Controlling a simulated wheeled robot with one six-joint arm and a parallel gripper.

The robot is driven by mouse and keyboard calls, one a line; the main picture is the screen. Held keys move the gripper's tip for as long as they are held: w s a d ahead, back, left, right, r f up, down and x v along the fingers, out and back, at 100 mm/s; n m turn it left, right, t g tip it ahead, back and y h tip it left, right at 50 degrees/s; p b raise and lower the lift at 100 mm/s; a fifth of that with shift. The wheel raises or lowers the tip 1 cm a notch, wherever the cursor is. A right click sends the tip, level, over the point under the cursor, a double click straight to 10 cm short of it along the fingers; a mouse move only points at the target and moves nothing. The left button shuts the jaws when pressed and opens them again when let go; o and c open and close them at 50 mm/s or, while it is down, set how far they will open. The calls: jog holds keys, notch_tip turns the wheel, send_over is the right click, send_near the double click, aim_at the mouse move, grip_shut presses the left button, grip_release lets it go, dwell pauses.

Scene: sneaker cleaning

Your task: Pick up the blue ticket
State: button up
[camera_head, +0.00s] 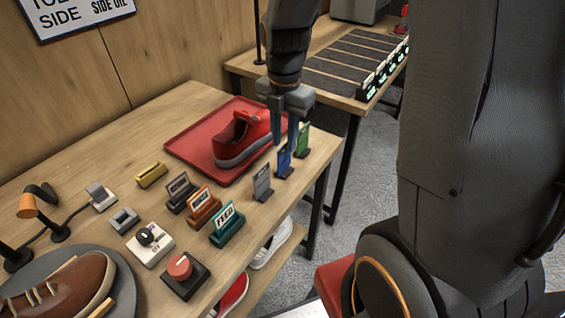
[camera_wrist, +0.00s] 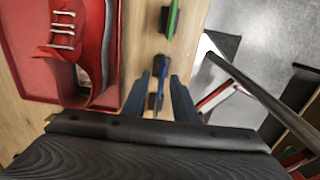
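The blue ticket (camera_head: 284,162) stands upright in a small dark holder near the right edge of the wooden table. It also shows from above in the wrist view (camera_wrist: 159,66). My gripper (camera_head: 284,142) is open and points down over the blue ticket, with its fingertips close to the ticket's top. In the wrist view, the fingertips (camera_wrist: 160,80) are apart and the blue ticket lies between or just beyond them. I cannot tell whether they touch it.
A green ticket (camera_head: 302,139) stands behind the blue one and a grey ticket (camera_head: 263,184) in front. A red tray (camera_head: 187,142) with a red sneaker (camera_head: 236,141) lies to the left. A labelled teal holder (camera_head: 228,226) stands nearer. The table's right edge is close.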

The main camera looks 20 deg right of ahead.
aim_at(284, 170)
jog(key=shift+s+a+f+p, duration=0.15)
jog(key=shift+f+p, duration=0.3)
jog(key=shift+f, duration=1.35)
jog(key=shift+s+f+p, duration=0.15)
jog(key=shift+f+p, duration=0.3)
jog(key=shift+f, duration=1.3)
grip_shut()
